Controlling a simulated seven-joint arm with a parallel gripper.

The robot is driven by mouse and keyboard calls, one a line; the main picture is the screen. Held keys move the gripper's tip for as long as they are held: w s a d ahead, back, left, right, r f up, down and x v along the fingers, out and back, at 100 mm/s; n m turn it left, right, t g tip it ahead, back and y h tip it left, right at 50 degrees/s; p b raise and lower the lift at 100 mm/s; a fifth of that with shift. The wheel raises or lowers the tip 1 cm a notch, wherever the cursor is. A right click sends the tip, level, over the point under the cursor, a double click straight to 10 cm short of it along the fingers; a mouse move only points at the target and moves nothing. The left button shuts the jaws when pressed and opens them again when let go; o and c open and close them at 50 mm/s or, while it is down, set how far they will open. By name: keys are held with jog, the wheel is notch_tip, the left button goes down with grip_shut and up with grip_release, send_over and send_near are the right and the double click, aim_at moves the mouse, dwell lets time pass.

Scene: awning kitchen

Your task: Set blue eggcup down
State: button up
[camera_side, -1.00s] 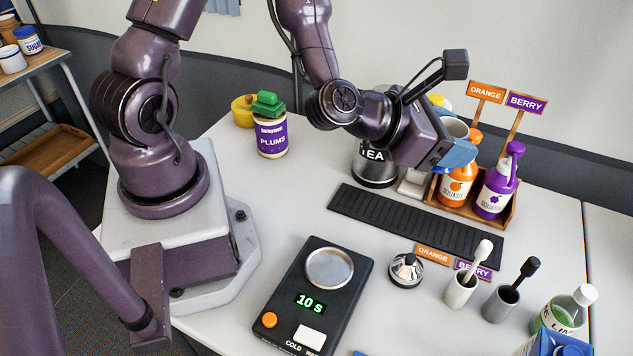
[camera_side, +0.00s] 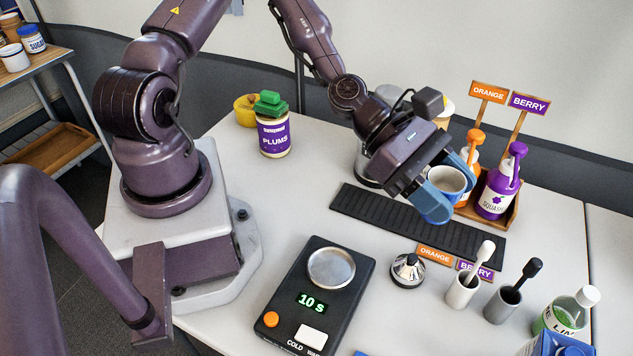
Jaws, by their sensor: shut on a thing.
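My gripper (camera_side: 450,190), with blue fingers, is shut on the blue eggcup (camera_side: 447,180). The eggcup's pale rim and grey inside face up and toward the camera, somewhat tilted. My gripper holds it over the right part of the black ribbed mat (camera_side: 375,213), in front of the squash bottles. The eggcup's lower part is partly covered by a finger, and I cannot tell whether its base touches anything.
The wooden rack with an orange squash bottle (camera_side: 471,148) and a purple squash bottle (camera_side: 500,185) stands close behind on the right. ORANGE (camera_side: 435,255) and BERRY labels lie at the mat's front edge. A metal squat object (camera_side: 408,270) and two small brush pots (camera_side: 462,290) stand nearer.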

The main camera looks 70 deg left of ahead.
jog(key=s+a+f+m+g+h, duration=0.1)
jog(key=s+f+m+g, duration=0.35)
jog(key=m+g, duration=0.6)
jog(key=s+a+f+m+g+y, duration=0.15)
jog(key=a+m+g+y, duration=0.25)
jog(key=a+m+y, duration=0.45)
jog(key=s+a+m+g+y, duration=0.3)
jog(key=a+m+y, duration=0.2)
jog(key=m+y, duration=0.7)
jog(key=w+a+r+m+t+y, duration=0.1)
jog(key=a+r+m+t+y, duration=0.5)
jog(key=a+r+m+t, duration=0.6)
jog(key=shift+n+g, duration=0.7)
jog(key=shift+g, duration=0.25)
jog(key=f, duration=0.8)
jog(key=a+f, duration=0.1)
jog(key=f, duration=0.7)
jog(key=a+f, duration=0.1)
jog(key=f, duration=0.7)
jog(key=shift+w, duration=0.1)
jog(key=o, duration=0.9)
jog(key=shift+o, duration=0.2)
